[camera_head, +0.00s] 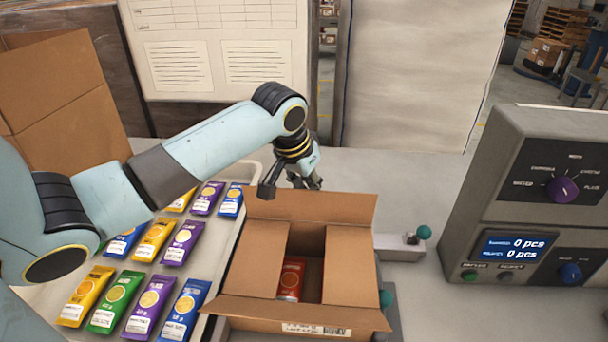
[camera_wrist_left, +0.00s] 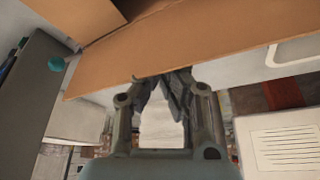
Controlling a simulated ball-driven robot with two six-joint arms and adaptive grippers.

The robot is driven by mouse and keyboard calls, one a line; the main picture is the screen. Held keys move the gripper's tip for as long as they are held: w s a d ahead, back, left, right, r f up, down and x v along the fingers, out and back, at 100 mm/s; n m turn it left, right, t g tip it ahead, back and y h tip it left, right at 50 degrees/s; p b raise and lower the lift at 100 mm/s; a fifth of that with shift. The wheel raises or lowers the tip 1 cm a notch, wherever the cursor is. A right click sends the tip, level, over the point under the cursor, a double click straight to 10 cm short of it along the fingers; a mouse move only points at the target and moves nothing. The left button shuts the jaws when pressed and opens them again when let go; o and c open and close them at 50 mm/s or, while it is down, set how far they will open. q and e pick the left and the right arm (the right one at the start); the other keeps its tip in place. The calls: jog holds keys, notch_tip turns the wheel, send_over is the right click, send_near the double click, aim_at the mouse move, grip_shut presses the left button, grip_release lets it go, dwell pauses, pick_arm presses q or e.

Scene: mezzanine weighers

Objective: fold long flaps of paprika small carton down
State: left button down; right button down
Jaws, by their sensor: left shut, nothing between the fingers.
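The small brown carton (camera_head: 222,289) stands open at bottom centre of the head view. Its left flap (camera_head: 256,262) and right flap (camera_head: 351,265) lie inward, with a gap between them. A red packet (camera_head: 291,279) shows inside. The far long flap (camera_head: 315,207) stands up, and the near long flap (camera_head: 270,309) leans out toward me. My left gripper (camera_head: 292,184) is shut and empty just behind the far flap, which partly hides its tips. In the wrist view the fingers (camera_wrist_left: 162,76) meet close to the brown flap (camera_wrist_left: 200,38); contact cannot be told. My right gripper is out of view.
A pale tray (camera_head: 222,258) with rows of yellow, green, purple and blue packets lies left of the carton. A weigher console (camera_head: 470,180) reading 0 pcs stands at right. A large brown carton (camera_head: 60,100) is at back left. The bench (camera_head: 410,178) is clear behind the carton.

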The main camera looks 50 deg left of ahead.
pick_arm(q)
jog(key=shift+s+d, duration=0.35)
jog(key=shift+s, duration=0.05)
jog(key=shift+s+d+r, duration=0.25)
jog(key=shift+s+d, duration=0.05)
jog(key=s+d, duration=0.1)
jog(key=s+d+f, duration=0.1)
jog(key=shift+s+d, duration=0.1)
jog(key=shift+s, duration=0.2)
